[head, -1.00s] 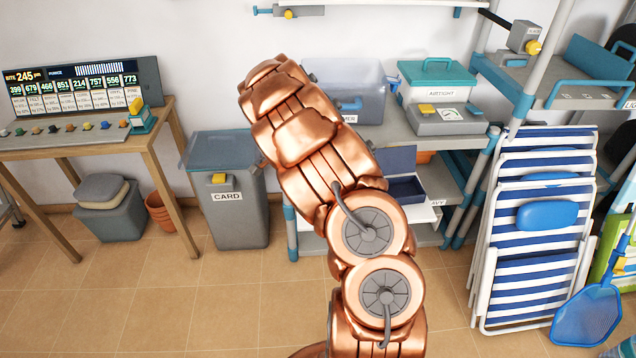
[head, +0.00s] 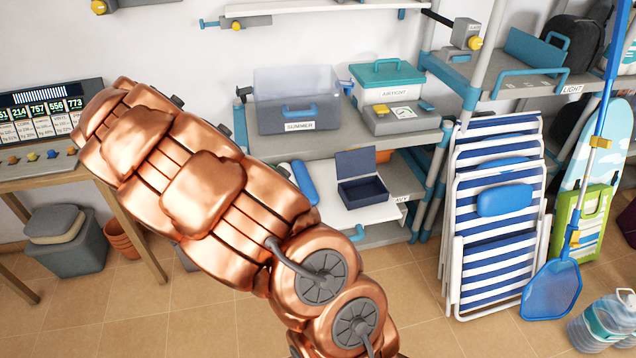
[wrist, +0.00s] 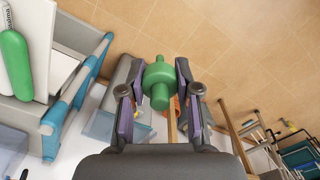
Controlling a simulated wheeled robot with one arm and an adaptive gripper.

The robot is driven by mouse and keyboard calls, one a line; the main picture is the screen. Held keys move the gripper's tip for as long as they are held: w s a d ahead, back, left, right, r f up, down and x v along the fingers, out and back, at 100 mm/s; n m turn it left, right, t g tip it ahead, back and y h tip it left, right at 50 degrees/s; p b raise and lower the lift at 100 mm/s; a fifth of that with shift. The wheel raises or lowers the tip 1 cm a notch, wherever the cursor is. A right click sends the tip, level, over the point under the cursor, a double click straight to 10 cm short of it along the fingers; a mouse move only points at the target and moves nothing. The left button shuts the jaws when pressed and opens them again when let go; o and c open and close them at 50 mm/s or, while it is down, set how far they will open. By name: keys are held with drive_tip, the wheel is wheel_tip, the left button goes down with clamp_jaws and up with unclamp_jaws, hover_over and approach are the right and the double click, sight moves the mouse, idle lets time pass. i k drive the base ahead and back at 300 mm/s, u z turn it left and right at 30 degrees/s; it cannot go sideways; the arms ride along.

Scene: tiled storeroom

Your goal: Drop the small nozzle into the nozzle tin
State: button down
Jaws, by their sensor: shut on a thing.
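My gripper (wrist: 157,70) shows in the wrist view, with its fingers closed on the sides of a small green nozzle (wrist: 158,82). The nozzle is held between the fingertips, clear of any surface. In the head view my copper arm covers the left middle, and the gripper and nozzle cannot be seen there. A dark blue box with a raised lid (head: 363,193) stands on the white lower shelf. It may be the nozzle tin, but I can read no label on it.
A clear SUMMER box (head: 297,115) and a teal-lidded AIRTIGHT box (head: 386,80) stand on the grey shelf above. Folded striped chairs (head: 503,215) and a blue net (head: 552,290) stand at right.

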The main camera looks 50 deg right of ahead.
sight(363, 192)
drive_tip(key=z, duration=1.75)
